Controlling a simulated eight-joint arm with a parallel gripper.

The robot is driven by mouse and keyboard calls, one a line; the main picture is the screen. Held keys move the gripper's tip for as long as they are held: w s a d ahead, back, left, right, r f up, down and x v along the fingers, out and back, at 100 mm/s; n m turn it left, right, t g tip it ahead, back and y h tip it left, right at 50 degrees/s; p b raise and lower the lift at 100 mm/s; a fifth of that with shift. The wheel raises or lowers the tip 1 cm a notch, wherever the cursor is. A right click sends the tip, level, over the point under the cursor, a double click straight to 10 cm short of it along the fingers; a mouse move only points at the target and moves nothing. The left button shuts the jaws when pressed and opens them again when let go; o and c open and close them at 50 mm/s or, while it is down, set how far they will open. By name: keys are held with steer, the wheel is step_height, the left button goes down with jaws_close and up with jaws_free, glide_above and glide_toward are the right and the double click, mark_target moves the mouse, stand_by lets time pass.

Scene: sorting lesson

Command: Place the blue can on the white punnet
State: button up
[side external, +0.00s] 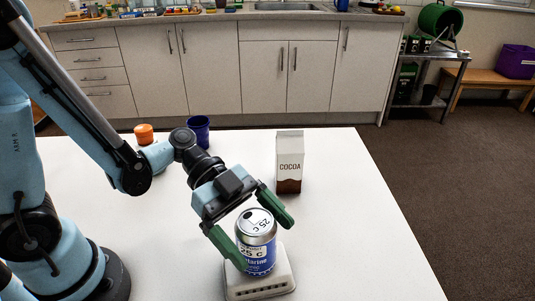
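The blue can (257,252) has a silver top and stands upright on the white punnet (262,292), as far as this view shows. The punnet is low and sits on the white table near its front edge in the picture. My gripper (264,229) has two green fingers, one on each side of the can. The left finger overlaps the can's left side in the picture. The right finger is spread off to the upper right, apart from the can. The fingers are wide open. The can hides part of the punnet's top.
A cocoa carton (289,165) stands upright behind the can. A dark blue cup (199,130) and an orange object (144,134) are at the table's far left. The right part of the table (350,220) is clear.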

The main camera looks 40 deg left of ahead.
steer(key=shift+r, duration=0.1)
steer(key=shift+r, duration=0.15)
steer(key=w+a+r+n+t+y, duration=0.1)
steer(key=w+a+n+t+y, duration=0.1)
steer(key=a+n+y, duration=0.4)
steer(key=w+a+r+n+t+y, duration=0.2)
steer(key=a+n+t+y, duration=0.3)
steer(key=a+n, duration=0.7)
steer(key=shift+w+a+y, duration=0.15)
steer(key=shift+a+y, duration=0.55)
steer(key=shift+y, duration=0.5)
